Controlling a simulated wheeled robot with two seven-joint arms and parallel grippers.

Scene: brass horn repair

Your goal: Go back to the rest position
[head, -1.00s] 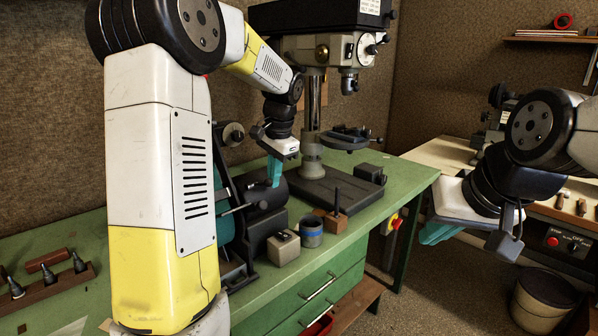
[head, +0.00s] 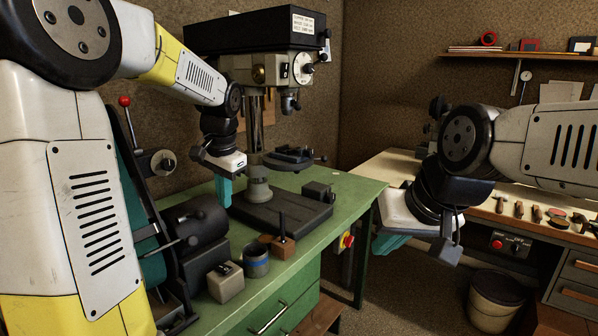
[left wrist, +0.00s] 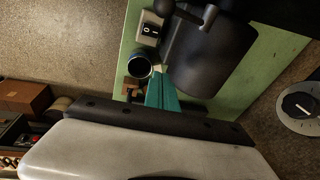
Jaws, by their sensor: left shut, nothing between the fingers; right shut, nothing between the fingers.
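My left gripper (head: 224,190) has teal fingers and hangs pointing down above the green workbench, in front of the drill press base. Its fingers are together and empty; they also show in the left wrist view (left wrist: 162,92), close to a small round cup in that picture. My right gripper (head: 385,244) is at the right of the head view, held out over the gap beyond the bench's end. Its teal fingers are partly hidden behind its white housing, and it holds nothing.
The green bench (head: 340,190) carries a drill press (head: 262,70), a belt grinder (head: 195,235), a grey switch box (head: 225,283) and a cup (head: 256,262). A pale second bench (head: 395,168) with hand tools stands at the right. A bin (head: 496,300) is on the floor below it.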

